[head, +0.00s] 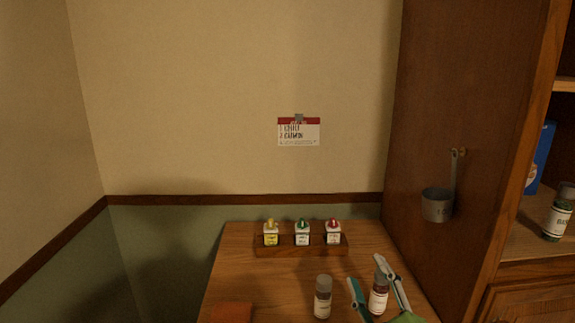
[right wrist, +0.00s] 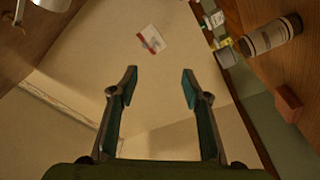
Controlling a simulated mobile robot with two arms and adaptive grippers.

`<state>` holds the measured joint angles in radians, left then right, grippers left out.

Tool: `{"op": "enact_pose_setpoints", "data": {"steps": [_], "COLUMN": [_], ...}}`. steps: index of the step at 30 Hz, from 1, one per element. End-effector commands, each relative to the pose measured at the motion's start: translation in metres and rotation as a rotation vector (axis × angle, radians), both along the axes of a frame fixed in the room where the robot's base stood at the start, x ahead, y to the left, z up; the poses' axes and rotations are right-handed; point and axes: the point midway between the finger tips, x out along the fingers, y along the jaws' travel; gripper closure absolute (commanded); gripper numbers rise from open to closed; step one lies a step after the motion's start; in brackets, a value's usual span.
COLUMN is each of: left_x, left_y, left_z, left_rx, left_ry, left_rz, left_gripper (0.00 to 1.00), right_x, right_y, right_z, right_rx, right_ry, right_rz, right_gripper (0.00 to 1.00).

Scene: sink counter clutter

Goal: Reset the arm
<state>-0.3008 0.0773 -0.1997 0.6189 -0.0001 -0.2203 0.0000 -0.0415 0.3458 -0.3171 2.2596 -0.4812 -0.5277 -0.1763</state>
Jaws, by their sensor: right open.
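My right gripper (head: 370,279) comes in at the bottom right of the head view. In the right wrist view the gripper (right wrist: 158,88) is open, with nothing between the fingertips but the wall beyond. My left gripper is not in view.
A grey-capped jar (head: 323,298) stands on the wooden counter (head: 285,278), near an orange-red block (head: 231,313). A wooden rack (head: 300,251) holds three small bottles. A metal cup (head: 437,205) hangs on the cabinet side (head: 430,100). A card (head: 299,132) is on the wall.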

Motion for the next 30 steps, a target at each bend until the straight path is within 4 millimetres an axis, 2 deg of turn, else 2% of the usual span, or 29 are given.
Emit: {"op": "enact_pose_setpoints", "data": {"steps": [1, 3, 5, 6, 10, 12, 15, 18, 22, 30], "left_x": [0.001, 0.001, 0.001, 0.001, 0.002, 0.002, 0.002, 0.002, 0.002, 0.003], "left_y": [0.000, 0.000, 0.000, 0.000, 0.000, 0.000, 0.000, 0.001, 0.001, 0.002], "left_z": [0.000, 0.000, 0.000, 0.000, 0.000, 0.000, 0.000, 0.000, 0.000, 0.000], "left_rx": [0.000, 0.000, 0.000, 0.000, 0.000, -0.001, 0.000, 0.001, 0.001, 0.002], "left_ry": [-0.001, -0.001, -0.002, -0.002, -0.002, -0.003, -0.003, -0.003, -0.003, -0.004], "left_rz": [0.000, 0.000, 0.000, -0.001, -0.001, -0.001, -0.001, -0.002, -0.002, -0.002], "left_gripper": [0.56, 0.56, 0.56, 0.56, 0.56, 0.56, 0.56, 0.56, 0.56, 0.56], "right_x": [-0.010, -0.027, -0.048, -0.065, -0.126, -0.158, -0.201, -0.242, -0.292, -0.277], "right_y": [-0.014, -0.031, -0.042, -0.046, -0.055, -0.055, -0.053, -0.050, -0.044, -0.042], "right_z": [-0.036, -0.084, -0.124, -0.149, -0.215, -0.240, -0.266, -0.284, -0.299, -0.375], "right_rx": [0.077, 0.173, 0.246, 0.292, 0.410, 0.456, 0.506, 0.544, 0.584, 0.571], "right_ry": [0.128, 0.304, 0.448, 0.544, 0.822, 0.945, 1.095, 1.230, 1.387, 1.417], "right_rz": [-0.050, -0.123, -0.181, -0.217, -0.322, -0.368, -0.422, -0.469, -0.522, -0.532], "right_gripper": [0.56, 0.56, 0.56, 0.56, 0.56, 0.56, 0.56, 0.56, 0.56, 0.56]}}
